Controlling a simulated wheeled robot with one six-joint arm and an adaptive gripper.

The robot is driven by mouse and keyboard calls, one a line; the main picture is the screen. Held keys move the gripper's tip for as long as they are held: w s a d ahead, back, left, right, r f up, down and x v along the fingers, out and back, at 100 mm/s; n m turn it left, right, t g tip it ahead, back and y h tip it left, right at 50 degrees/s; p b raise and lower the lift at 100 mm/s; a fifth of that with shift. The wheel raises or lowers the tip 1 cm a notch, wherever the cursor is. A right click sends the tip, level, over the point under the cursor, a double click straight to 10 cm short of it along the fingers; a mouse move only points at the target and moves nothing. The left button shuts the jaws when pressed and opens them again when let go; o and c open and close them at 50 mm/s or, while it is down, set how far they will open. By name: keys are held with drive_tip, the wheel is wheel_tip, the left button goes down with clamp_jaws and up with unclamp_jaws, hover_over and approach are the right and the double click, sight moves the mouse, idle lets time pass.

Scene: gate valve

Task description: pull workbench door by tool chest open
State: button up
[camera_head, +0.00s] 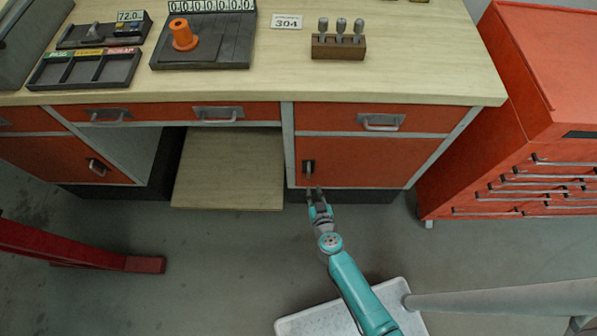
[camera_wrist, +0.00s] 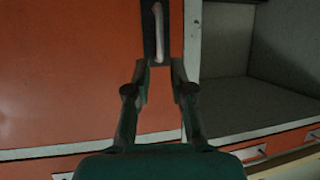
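The workbench door (camera_head: 365,160) beside the tool chest is an orange panel below a drawer, and it looks shut. Its short vertical handle (camera_head: 308,168) is near the door's left edge. In the wrist view the door (camera_wrist: 70,70) fills the left side and the pale handle (camera_wrist: 158,35) stands on a dark plate. My gripper (camera_head: 314,190) is just below and in front of the handle. Its fingertips (camera_wrist: 159,68) are apart, one on each side of the handle's line, with nothing held. I cannot tell whether they reach around the handle.
The orange tool chest (camera_head: 500,150) stands right of the workbench (camera_head: 420,75). An open knee space with a wooden board (camera_head: 230,170) is left of the door. A red beam (camera_head: 80,250) is at lower left. Grey floor (camera_head: 220,260) in front is mostly clear.

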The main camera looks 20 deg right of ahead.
sight(309, 175)
drive_tip(key=x, duration=1)
drive_tip(key=shift+w+f, duration=0.1)
drive_tip(key=shift+w, duration=0.15)
clamp_jaws()
